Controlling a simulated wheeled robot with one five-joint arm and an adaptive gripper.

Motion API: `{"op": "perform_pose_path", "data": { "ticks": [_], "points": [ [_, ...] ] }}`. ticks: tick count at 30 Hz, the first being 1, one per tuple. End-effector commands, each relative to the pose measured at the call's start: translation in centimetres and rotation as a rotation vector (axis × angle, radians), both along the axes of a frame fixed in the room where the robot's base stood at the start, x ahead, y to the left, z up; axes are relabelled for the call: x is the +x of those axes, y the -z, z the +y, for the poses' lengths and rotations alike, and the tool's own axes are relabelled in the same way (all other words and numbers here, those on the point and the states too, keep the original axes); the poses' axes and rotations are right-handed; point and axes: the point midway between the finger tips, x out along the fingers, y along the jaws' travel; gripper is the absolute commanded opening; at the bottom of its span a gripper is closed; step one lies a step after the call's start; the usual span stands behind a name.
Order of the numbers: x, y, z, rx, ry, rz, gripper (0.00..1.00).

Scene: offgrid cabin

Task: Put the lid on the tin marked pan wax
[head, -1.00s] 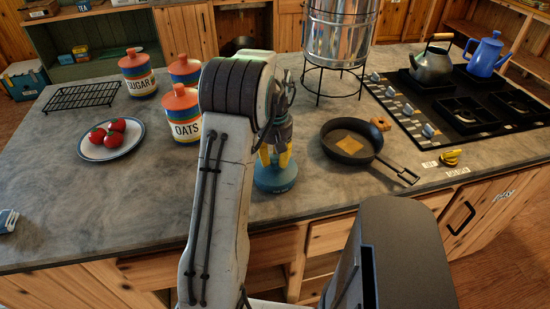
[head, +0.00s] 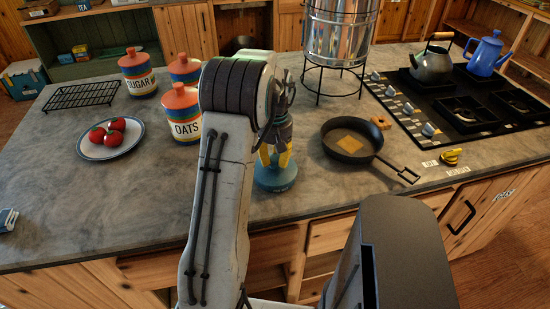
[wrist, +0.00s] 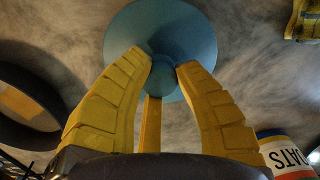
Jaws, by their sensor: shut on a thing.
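A round blue lid (head: 274,178) with a knob shows near the front of the counter, under my gripper. In the wrist view the lid (wrist: 190,25) fills the top middle, with its knob between the fingertips. My gripper (head: 274,158) points down with its yellow fingers shut on the knob; the fingers also show in the wrist view (wrist: 163,68). I cannot tell whether the lid rests on something or hangs just above the counter. I cannot make out a tin marked pan wax; my arm hides part of the counter.
A black pan (head: 349,158) stands right of the lid. An oats canister (head: 184,128) and a plate (head: 128,147) of tomatoes are to the left. A metal drum (head: 338,35) on a stand and a stove (head: 465,108) are behind. The front-left counter is mostly clear.

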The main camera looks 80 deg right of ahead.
Motion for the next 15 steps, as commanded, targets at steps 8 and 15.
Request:
{"op": "perform_pose_path", "data": {
  "ticks": [8,15],
  "points": [
    [0.0,0.14,-0.01,0.0,0.0,0.0,0.35],
    [0.0,0.14,0.0,0.0,0.0,0.0,0.53]
  ]
}}
